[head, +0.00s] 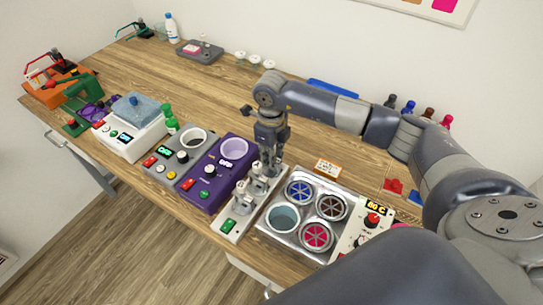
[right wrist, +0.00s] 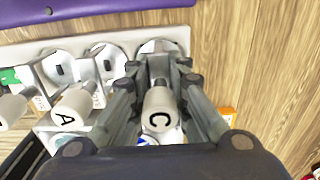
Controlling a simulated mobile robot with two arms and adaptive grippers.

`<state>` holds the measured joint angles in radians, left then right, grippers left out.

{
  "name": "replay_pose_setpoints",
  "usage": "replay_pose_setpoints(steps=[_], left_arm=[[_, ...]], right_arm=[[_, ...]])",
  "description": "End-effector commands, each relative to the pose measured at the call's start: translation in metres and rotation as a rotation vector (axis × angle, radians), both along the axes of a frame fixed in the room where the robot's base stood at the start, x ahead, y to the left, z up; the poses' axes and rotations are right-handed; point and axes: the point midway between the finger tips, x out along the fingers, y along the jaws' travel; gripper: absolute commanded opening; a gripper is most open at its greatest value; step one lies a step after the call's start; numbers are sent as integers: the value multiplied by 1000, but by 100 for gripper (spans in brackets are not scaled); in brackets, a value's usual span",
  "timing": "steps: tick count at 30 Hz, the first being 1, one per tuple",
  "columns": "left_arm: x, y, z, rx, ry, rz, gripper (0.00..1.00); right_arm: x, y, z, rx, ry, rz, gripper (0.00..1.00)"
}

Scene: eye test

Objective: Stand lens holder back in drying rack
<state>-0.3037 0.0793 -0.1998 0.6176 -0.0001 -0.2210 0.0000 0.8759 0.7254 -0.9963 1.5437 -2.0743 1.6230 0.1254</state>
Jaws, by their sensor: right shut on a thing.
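I cannot make out for sure a lens holder or a drying rack in either view. My left gripper is not in view.
A metal bath with four round wells (head: 267,228) stands right of the unit. A purple device (head: 214,178) stands to its left. A small orange-edged card (head: 327,168) lies behind the bath. The table's back middle (head: 200,85) is clear.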

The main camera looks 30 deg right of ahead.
Motion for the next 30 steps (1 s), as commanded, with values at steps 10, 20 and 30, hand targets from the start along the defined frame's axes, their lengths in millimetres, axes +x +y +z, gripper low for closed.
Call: replay_pose_setpoints(steps=[10,20,30], left_arm=[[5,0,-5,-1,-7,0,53],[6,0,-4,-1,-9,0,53],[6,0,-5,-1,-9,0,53]], right_arm=[[0,0,-5,1,-1,0,0],[0,0,-5,0,0,0,40],[0,0,-5,0,0,0,53]])
